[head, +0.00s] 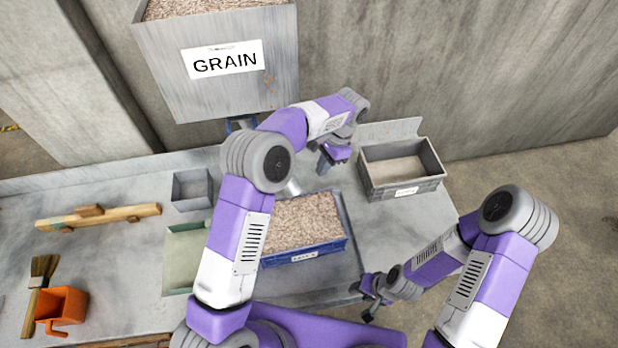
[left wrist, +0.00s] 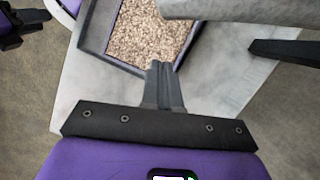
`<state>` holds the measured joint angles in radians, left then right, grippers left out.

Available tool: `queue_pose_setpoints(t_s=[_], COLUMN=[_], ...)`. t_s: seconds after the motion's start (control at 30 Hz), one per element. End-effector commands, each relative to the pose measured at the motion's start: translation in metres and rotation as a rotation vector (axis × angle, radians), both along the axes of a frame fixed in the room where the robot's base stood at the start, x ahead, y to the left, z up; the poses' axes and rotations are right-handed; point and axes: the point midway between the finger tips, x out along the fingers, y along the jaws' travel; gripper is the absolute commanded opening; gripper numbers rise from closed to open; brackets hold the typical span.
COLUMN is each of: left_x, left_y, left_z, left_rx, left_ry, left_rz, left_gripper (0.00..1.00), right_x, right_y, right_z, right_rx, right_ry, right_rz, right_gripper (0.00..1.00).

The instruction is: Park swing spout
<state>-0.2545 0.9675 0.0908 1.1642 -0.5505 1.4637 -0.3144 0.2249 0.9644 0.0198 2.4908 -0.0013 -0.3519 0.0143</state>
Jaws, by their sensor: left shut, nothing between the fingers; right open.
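A light grey metal tube (head: 293,187), which looks like the swing spout, shows in part behind my left arm, over the left end of the grain-filled blue crate (head: 305,256). Most of it and its joint with the hopper are hidden. In the left wrist view a grey rounded tube (left wrist: 235,8) crosses the top right, probably the same spout. My left gripper (head: 323,167) is shut and empty, above the back of the crate; its closed fingers (left wrist: 163,85) are apart from the tube. My right gripper (head: 368,297) is open and empty at the table's front, right of the crate.
The GRAIN hopper (head: 172,82) hangs at the back. A grey bin (head: 375,187) stands at the back right, a small grey box (head: 191,190) and green tray (head: 180,262) at left. A wooden piece (head: 130,212), brush (head: 38,290) and orange scoop (head: 62,308) lie far left.

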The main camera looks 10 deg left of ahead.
Motion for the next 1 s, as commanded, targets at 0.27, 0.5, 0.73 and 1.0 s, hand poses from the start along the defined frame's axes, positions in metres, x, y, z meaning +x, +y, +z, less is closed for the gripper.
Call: queue_pose_setpoints(t_s=[0.27, 0.5, 0.73, 1.0], left_x=[-0.019, -0.029, -0.030, -0.031], left_y=[0.022, 0.033, 0.035, 0.033], left_z=[-0.021, -0.023, -0.024, -0.024], left_rx=[0.000, 0.000, -0.001, 0.000], left_ry=[0.000, 0.000, -0.001, 0.000], left_rz=[0.001, 0.001, 0.001, -0.012], left_gripper=[0.00, 0.00, 0.00, 0.00], right_x=[0.000, 0.000, 0.000, 0.000], right_y=[0.000, 0.000, 0.000, 0.000], right_z=[0.003, 0.004, 0.004, 0.004], right_rx=[0.000, 0.000, 0.000, 0.000], right_ry=[0.000, 0.000, 0.000, 0.000], right_rz=[0.000, 0.000, 0.000, 0.000], right_gripper=[0.43, 0.43, 0.43, 0.43])
